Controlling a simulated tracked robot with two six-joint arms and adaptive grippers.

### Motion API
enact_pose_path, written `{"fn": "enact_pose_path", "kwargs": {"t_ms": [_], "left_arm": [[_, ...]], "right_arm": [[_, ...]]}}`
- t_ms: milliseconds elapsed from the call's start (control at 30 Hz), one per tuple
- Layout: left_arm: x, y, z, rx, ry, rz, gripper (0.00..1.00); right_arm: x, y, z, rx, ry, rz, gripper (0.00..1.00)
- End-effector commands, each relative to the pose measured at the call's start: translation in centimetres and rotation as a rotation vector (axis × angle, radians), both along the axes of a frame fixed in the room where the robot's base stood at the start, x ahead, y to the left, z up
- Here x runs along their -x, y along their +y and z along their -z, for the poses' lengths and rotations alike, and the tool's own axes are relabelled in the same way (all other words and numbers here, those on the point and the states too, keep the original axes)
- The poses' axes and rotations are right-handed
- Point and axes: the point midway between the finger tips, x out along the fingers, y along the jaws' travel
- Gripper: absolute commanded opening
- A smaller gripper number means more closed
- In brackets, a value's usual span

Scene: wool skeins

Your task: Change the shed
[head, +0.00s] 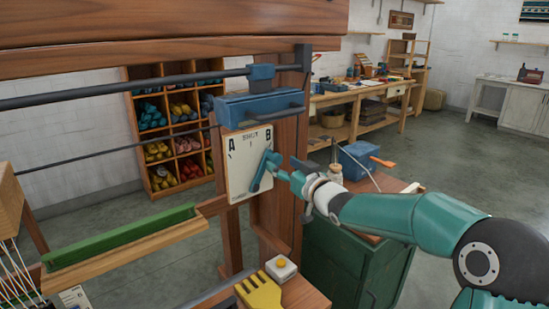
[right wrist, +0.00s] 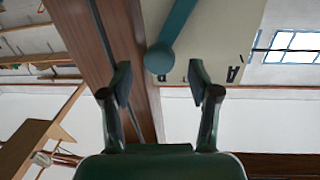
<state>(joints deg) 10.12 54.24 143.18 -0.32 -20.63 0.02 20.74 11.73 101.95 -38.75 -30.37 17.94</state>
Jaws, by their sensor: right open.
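A cream plate (head: 246,180) marked A, SHUT and B is fixed to the wooden loom post. A teal lever (head: 262,171) slants across its right side, below the B. My right gripper (head: 285,174) reaches in from the right, close by the lever. In the right wrist view my right gripper (right wrist: 160,82) is open and empty. The lever's round end (right wrist: 160,58) lies just ahead of the gap between the fingers, with no contact seen. The letter A on the plate (right wrist: 232,30) shows beyond one finger. My left gripper is not in view.
A blue block (head: 260,108) sits on the post above the plate. A green strip (head: 122,236) on a wooden bar is at the left. A yellow comb (head: 260,292) and a button box (head: 281,267) lie below. A green cabinet (head: 345,265) carrying a blue bin (head: 360,160) stands behind my right arm.

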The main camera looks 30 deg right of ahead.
Motion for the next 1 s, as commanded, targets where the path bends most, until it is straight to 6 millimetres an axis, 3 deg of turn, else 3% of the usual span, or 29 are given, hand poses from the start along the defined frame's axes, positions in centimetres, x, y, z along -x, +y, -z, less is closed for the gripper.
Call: {"fn": "enact_pose_path", "kwargs": {"t_ms": [100, 300, 667, 1000], "left_arm": [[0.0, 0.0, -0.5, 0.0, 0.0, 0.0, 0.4], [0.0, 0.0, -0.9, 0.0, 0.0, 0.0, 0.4], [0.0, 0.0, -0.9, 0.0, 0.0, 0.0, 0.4], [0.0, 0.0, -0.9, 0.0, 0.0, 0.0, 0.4]], "right_arm": [[-2.2, 0.0, 0.0, 0.0, 0.001, -0.001, 0.61], [-4.1, -0.1, -0.1, 0.001, 0.0, -0.001, 0.61], [-4.6, -0.1, 0.0, 0.0, 0.0, 0.0, 0.61], [-4.5, -0.2, 0.0, 0.0, 0.0, 0.0, 0.04]]}}
